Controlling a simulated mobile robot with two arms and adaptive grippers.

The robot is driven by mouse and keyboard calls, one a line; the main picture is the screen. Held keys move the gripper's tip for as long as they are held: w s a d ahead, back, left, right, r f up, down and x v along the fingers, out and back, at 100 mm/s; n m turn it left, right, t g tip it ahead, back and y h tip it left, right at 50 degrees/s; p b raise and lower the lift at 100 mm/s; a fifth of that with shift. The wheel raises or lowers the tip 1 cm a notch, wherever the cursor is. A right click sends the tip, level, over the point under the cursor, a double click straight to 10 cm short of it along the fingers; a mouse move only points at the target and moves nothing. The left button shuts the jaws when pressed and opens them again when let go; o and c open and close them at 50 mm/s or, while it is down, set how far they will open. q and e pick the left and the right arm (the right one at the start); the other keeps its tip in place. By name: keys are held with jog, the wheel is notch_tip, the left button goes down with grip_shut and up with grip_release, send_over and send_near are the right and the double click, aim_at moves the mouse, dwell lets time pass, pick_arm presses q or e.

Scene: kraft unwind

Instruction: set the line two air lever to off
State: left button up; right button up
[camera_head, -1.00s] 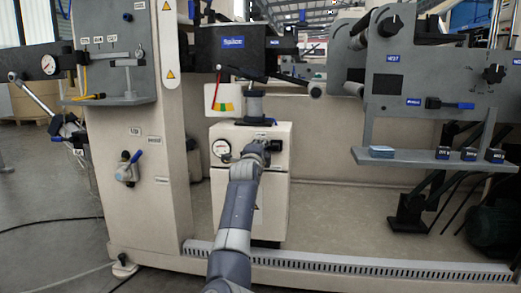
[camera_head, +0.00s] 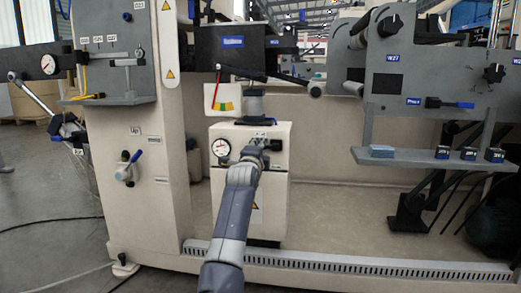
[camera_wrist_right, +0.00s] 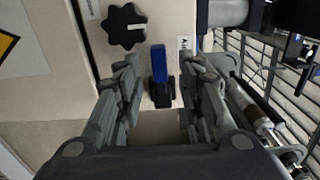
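The right wrist view shows a lever with a blue handle (camera_wrist_right: 159,62) and a dark base, mounted on a beige panel. My right gripper (camera_wrist_right: 158,88) is open, with one finger on each side of the lever and visible gaps between. In the head view my right gripper (camera_head: 257,150) is at the front of a beige cabinet (camera_head: 275,195) and hides the lever. A small white label (camera_wrist_right: 184,43) sits beside the lever; its text is unreadable. My left gripper is not in view.
A black knob (camera_wrist_right: 125,25) is close to the lever. Another blue-handled valve (camera_head: 128,167) is on the left column. A grey shelf (camera_head: 400,158) with small boxes stands to the right.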

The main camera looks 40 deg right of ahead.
jog(key=shift+v, duration=2.4)
